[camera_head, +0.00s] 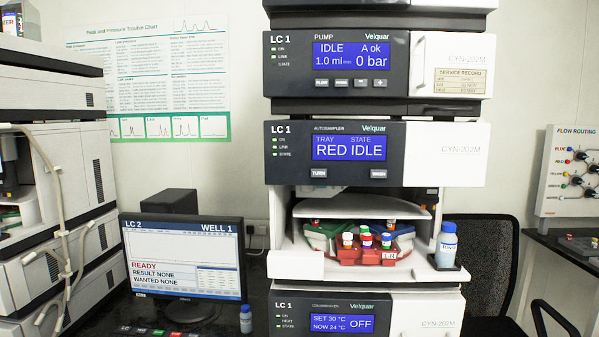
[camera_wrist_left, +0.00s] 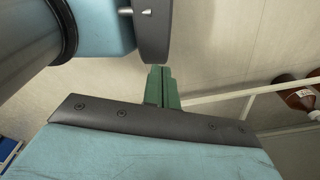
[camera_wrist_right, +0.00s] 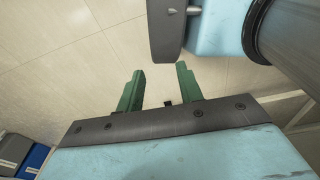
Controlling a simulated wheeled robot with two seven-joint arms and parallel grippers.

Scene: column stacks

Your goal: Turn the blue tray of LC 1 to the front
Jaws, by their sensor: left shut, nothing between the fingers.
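The LC 1 autosampler panel (camera_head: 335,152) in the head view reads TRAY RED, STATE IDLE. Its TURN button (camera_head: 318,173) is at the panel's lower left and its WASH button (camera_head: 378,173) at the lower right. Below, in the open bay, the red tray (camera_head: 362,251) faces front with several capped vials. A green tray (camera_head: 322,229) is partly visible behind it at the left. A blue tray part (camera_head: 402,229) shows behind at the right. My left gripper (camera_wrist_left: 161,72) is shut and empty, away from the stack. My right gripper (camera_wrist_right: 157,72) is open and empty over floor.
A blue-capped bottle (camera_head: 447,246) stands right of the bay. The LC 2 monitor (camera_head: 185,257) stands left of the stack, by another instrument stack (camera_head: 60,190). A black chair (camera_head: 497,265) is at the right. A brown bottle (camera_wrist_left: 300,98) shows in the left wrist view.

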